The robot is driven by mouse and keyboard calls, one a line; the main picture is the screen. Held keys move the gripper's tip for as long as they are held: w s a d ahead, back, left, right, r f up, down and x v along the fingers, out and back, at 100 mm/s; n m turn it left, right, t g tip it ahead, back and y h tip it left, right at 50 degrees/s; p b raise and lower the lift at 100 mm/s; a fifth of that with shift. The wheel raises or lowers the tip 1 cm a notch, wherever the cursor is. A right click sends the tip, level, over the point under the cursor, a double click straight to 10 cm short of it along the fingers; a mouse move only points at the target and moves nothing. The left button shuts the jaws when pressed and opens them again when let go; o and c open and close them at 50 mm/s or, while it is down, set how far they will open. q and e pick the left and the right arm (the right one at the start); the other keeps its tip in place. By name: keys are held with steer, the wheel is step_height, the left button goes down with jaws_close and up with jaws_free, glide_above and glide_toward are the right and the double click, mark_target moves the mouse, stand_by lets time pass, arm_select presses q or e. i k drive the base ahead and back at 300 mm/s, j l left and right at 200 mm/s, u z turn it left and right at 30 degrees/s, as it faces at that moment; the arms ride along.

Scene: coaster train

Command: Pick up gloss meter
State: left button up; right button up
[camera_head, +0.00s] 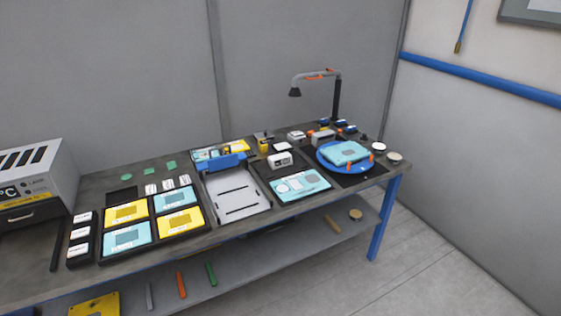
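A small white box-shaped device with a dark face (281,160) stands on a dark mat near the middle of the workbench (330,184). It looks like the gloss meter, but its label is too small to read. A grey block-like device (322,138) with an orange part beside it stands farther back, and I cannot tell if it is a meter too. Neither of my grippers shows in the head view.
A teal panel (301,187) lies in front of the white device. A blue turntable (325,165) holding a teal piece is to its right, a grey tray (247,208) to its left. A lamp (337,100) rises behind. Yellow and teal panels (127,234) fill the left.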

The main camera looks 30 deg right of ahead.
mark_target(276, 161)
steer(key=k+l, duration=0.1)
steer(key=l, duration=1.85)
steer(key=k+l, duration=0.15)
steer(key=l, duration=1.75)
steer(key=k, duration=0.05)
